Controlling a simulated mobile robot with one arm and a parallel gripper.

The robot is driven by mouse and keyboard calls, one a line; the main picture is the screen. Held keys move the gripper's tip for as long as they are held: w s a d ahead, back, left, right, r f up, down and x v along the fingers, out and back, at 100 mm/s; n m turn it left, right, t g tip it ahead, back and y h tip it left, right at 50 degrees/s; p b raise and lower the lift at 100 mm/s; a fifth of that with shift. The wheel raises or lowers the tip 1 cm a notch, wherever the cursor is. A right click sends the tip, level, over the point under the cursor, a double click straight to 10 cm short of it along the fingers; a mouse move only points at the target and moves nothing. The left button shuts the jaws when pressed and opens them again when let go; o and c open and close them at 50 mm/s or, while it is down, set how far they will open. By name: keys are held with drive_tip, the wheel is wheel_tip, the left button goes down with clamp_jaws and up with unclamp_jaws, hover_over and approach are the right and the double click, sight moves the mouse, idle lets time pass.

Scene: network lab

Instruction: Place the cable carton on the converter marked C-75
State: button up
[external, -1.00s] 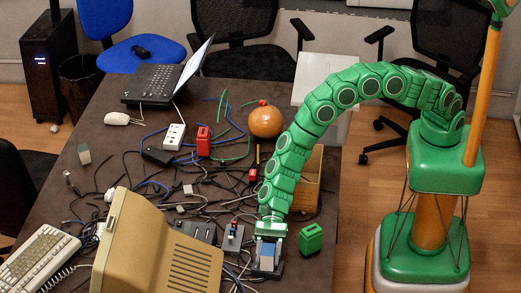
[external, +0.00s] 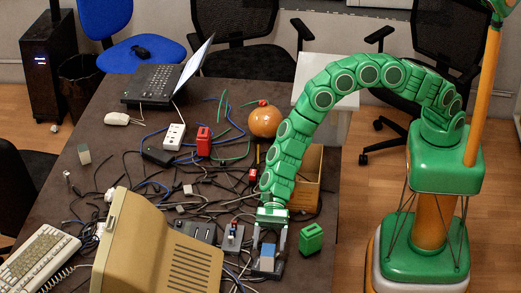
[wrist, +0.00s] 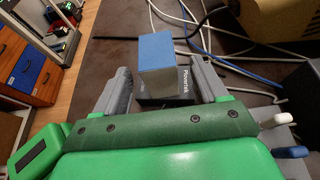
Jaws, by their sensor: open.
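A small carton with a blue top and grey sides, which I take as the cable carton (external: 267,258), stands upright on a black device (external: 263,277) near the table's front right. In the wrist view the carton (wrist: 168,50) rests on the black device (wrist: 184,86), whose side has white lettering; I cannot make out a C-75 mark. My gripper (external: 269,244) is open above and around the carton, one finger on each side.
A green block (external: 311,238) stands close right of my gripper. Another dark device (external: 232,238) stands to the left, beside the beige monitor (external: 160,245). Loose cables cover the middle of the table.

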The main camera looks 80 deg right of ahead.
wheel_tip(320, 180, up, 7)
drive_tip(key=shift+d, duration=0.35)
